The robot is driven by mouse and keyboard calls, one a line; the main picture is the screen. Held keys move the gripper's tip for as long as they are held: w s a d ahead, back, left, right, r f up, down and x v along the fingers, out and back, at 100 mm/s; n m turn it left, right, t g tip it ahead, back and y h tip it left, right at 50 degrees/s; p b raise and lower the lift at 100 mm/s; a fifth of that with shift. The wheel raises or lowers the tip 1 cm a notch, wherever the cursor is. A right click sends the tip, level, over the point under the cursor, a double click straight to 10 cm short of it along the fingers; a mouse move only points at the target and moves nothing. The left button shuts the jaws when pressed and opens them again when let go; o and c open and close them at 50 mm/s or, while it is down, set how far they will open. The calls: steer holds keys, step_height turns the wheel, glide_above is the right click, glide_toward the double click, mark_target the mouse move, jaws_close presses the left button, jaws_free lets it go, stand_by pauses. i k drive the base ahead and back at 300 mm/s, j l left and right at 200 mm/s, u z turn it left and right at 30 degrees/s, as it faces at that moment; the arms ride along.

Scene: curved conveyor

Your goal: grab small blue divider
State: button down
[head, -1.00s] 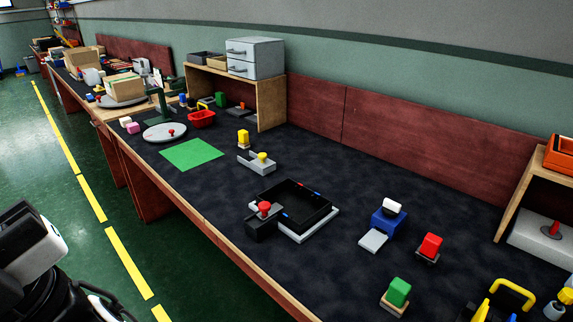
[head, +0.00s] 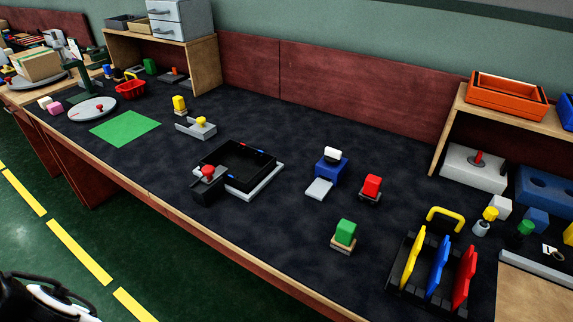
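A thin blue divider (head: 438,266) stands upright in a black slotted rack (head: 395,284) at the lower right of the head view. A yellow divider (head: 412,258) stands to its left and a red divider (head: 464,276) to its right, in the same rack. The blue divider's lower edge is hidden in the rack. My gripper is not in view. Only a black and white part of my arm shows at the lower left corner, far from the rack and off the table.
A yellow handle (head: 446,217) stands behind the rack. A green block (head: 345,232), a red block (head: 371,187) and a blue box (head: 330,166) lie to the rack's left. A wooden board (head: 535,295) and a wooden shelf (head: 520,119) are at right. The dark tabletop left of the rack has free room.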

mark_target(440, 258)
steer(key=l+z, duration=0.25)
steer(key=z, duration=0.15)
steer(key=k+l+z, duration=0.1)
steer(key=l+z, duration=0.25)
steer(key=k+l, duration=0.3)
steer(key=l, duration=0.2)
steer(key=k+l+u, duration=0.1)
steer(key=k+l, duration=0.25)
steer(key=l, duration=0.15)
steer(key=i+l, duration=0.1)
steer(key=l, duration=0.2)
steer(key=i, duration=0.25)
steer(key=u, duration=0.05)
